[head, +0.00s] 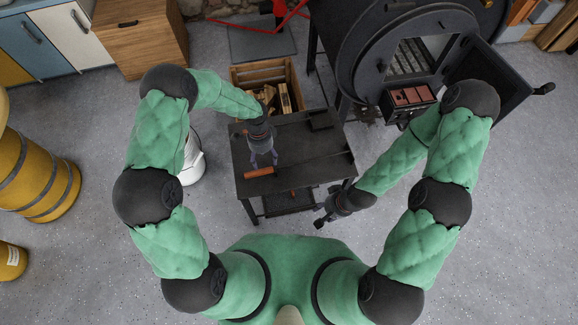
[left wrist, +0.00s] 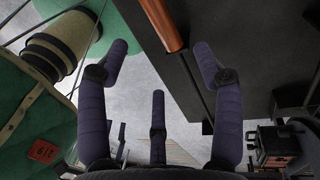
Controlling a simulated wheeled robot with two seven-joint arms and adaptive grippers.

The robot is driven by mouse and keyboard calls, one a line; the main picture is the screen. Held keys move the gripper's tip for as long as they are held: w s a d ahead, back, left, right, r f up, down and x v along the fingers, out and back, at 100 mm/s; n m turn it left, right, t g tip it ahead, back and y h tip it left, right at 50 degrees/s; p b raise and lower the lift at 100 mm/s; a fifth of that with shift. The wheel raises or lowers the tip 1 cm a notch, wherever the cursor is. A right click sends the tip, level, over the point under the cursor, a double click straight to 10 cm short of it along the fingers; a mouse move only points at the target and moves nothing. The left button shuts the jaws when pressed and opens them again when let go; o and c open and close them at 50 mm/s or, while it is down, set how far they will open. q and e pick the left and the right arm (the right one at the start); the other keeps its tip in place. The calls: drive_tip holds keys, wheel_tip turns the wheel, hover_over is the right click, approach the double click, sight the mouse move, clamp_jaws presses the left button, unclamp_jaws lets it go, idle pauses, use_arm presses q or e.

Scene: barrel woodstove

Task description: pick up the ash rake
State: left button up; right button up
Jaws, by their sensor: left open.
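The ash rake lies on the dark table; its orange-brown wooden handle (head: 258,172) is near the left front edge, and a thin dark shaft seems to run right from it. In the left wrist view the handle (left wrist: 162,22) shows at the top, beyond and between the tips of two spread fingers. My left gripper (head: 263,162) is open and empty, just behind the handle and apart from it, as far as I can tell. My right gripper (head: 324,217) is low beside the table's front right corner; its fingers are too small to judge.
The dark table (head: 295,145) has a dark block (head: 322,120) at the back right. A wooden crate of logs (head: 265,75) stands behind it. The barrel stove (head: 360,55) with its open door (head: 495,80) is at the back right. A white bucket (head: 192,165) stands left of the table.

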sight(268, 170)
use_arm(q)
drive_tip(key=f, duration=0.2)
drive_tip(key=f+b, duration=0.1)
drive_tip(key=shift+s+d+f, duration=0.15)
drive_tip(key=shift+s+f, duration=0.05)
drive_tip(key=shift+s, duration=0.1)
drive_tip(key=f, duration=0.1)
drive_tip(key=f+b, duration=0.1)
drive_tip(key=f, duration=0.1)
drive_tip(key=f+b, duration=0.1)
drive_tip(key=f, duration=0.1)
drive_tip(key=shift+s+d, duration=0.2)
drive_tip(key=shift+d, duration=0.1)
clamp_jaws()
